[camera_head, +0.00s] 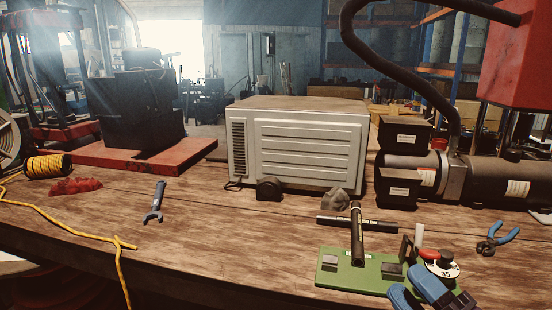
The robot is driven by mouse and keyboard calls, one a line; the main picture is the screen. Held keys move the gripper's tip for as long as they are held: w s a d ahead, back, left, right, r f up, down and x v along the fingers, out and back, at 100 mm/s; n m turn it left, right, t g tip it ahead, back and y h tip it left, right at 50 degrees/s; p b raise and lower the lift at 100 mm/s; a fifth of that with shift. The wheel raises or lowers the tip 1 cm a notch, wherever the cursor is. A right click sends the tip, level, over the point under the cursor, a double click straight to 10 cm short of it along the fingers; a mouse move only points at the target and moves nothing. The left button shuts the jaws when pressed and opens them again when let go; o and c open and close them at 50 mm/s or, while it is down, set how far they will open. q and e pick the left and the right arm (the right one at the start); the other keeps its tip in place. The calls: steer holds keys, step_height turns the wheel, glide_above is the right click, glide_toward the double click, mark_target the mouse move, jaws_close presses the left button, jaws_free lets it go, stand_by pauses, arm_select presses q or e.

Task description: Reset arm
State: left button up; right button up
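My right gripper (412,285) shows at the bottom edge as two blue-and-dark fingers with a gap between them; it looks open, and I see nothing held. It is in front of a green base plate (335,278), overlapping its right part. A black hose piece (357,235) stands tilted over the plate, crossing another black tube (385,226) that lies behind it. A round white dial (443,268) marked 35 with a red part (429,255) sits at the plate's right. No arm other than the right gripper shows clearly. My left gripper is not in view.
A white ribbed box (300,148) stands at the back centre. Black cylindrical machinery (500,178) and a red housing (515,60) stand at right. Blue-handled pliers (497,239), a wrench (155,203) and yellow rope (75,231) lie on the wooden table. Its left-centre front is clear.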

steer(key=s+d+f+m+g+h, duration=0.35)
steer(key=f+m+h, duration=0.3)
steer(key=f, duration=0.25)
steer(key=s+d+f+m+g+h, duration=0.35)
steer(key=d+f+m+h, duration=0.2)
steer(key=f+m, duration=0.35)
steer(key=s+f+m+g, duration=0.3)
steer(key=s+f+g, duration=0.3)
steer(key=s, duration=0.5)
steer(key=s+f+m+g, duration=0.3)
steer(key=s+f+g, duration=0.3)
steer(key=s, duration=0.6)
arm_select(q)
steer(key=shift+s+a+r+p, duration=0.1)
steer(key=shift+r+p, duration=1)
steer(key=shift+p, duration=0.3)
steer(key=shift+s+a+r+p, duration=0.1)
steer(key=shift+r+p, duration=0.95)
steer(key=shift+p, duration=0.3)
arm_select(e)
steer(key=w+a+t+y, duration=0.1)
steer(key=w+t, duration=0.9)
steer(key=w, duration=0.2)
steer(key=shift+f+n+t, duration=0.4)
steer(key=shift+f+n, duration=0.05)
